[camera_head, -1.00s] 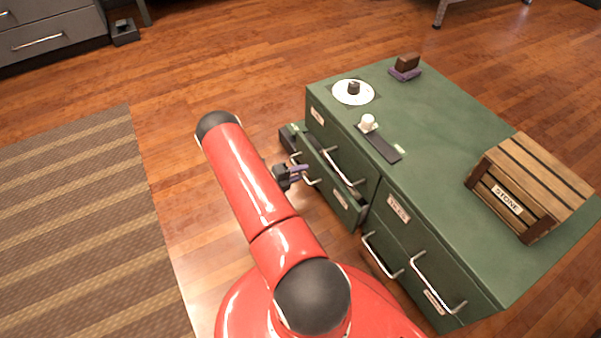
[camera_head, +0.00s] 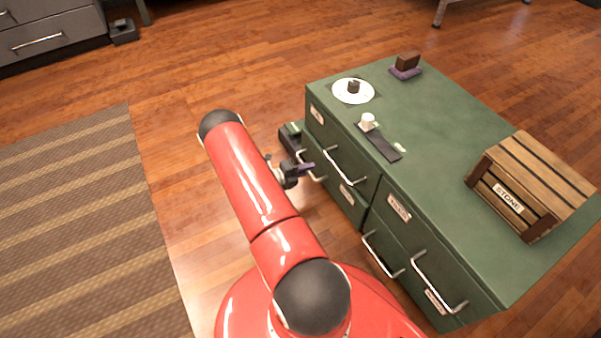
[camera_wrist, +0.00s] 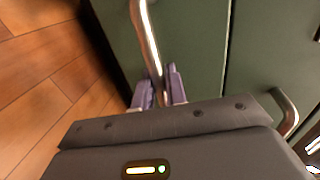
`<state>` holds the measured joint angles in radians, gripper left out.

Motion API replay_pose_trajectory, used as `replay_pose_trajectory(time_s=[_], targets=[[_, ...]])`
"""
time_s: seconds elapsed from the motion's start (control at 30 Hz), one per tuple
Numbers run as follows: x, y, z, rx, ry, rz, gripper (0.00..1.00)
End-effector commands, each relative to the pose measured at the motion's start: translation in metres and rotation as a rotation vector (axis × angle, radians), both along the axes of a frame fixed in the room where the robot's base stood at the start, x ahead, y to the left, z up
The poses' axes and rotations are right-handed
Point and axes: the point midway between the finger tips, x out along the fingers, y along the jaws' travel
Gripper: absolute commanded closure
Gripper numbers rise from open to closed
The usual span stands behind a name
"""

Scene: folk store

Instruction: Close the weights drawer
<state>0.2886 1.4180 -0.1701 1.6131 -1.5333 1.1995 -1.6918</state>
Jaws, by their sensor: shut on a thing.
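The green cabinet (camera_head: 440,110) has several drawers with silver bar handles. In the wrist view the purple fingers (camera_wrist: 160,90) stand on either side of the bar. My red arm hides nothing of the drawer front's right part.
A wooden crate labelled STONE (camera_head: 531,187) stands on the cabinet top, with a white plate (camera_head: 353,91), a small white item (camera_head: 367,121) and a brown block (camera_head: 408,62). A striped rug (camera_head: 80,230) covers the left floor.

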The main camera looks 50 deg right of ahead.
Motion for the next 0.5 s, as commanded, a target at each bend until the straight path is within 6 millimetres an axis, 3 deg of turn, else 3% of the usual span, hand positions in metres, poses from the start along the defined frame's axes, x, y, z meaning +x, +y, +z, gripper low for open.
replay_pose_trajectory(time_s=[0.13, 0.4, 0.43, 0.5], targets=[[-0.005, -0.016, -0.001, 0.0, 0.001, 0.002, 1.0], [-0.006, -0.019, 0.0, 0.0, 0.001, 0.002, 1.0], [-0.006, -0.02, 0.0, 0.0, 0.0, 0.002, 0.84], [-0.006, -0.019, 0.0, 0.0, 0.0, 0.002, 0.75]])
